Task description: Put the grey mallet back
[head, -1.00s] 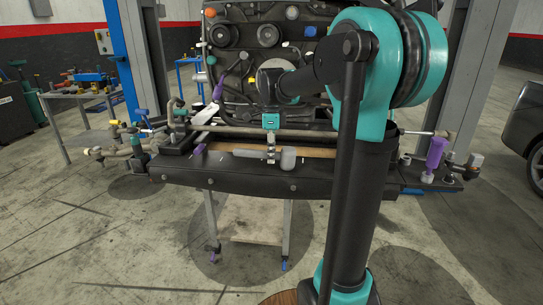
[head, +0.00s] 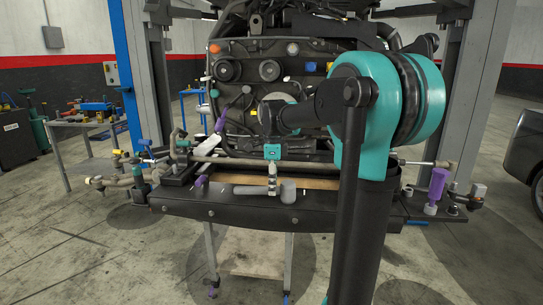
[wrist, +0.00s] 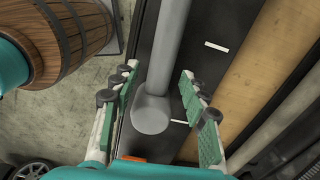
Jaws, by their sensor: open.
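The grey mallet (head: 288,191) lies on the black ledge (head: 225,208) in front of the engine, its handle pointing left in the head view. In the wrist view the mallet's rounded head (wrist: 153,115) is near the middle and its handle runs up the picture. My gripper (head: 272,188) is above the mallet, beside its head in the head view. In the wrist view my gripper (wrist: 157,76) is open, with one finger on each side of the mallet and gaps showing. Whether the fingers reach down to the mallet's level I cannot tell.
A wooden strip (wrist: 245,85) runs along the ledge beside the mallet. White marks (wrist: 216,46) show on the black surface. Pipes and valves (head: 115,175) crowd the left end; a purple-handled tool (head: 436,185) stands at the right. The engine (head: 265,95) rises behind. A barrel (wrist: 70,40) shows in the wrist view.

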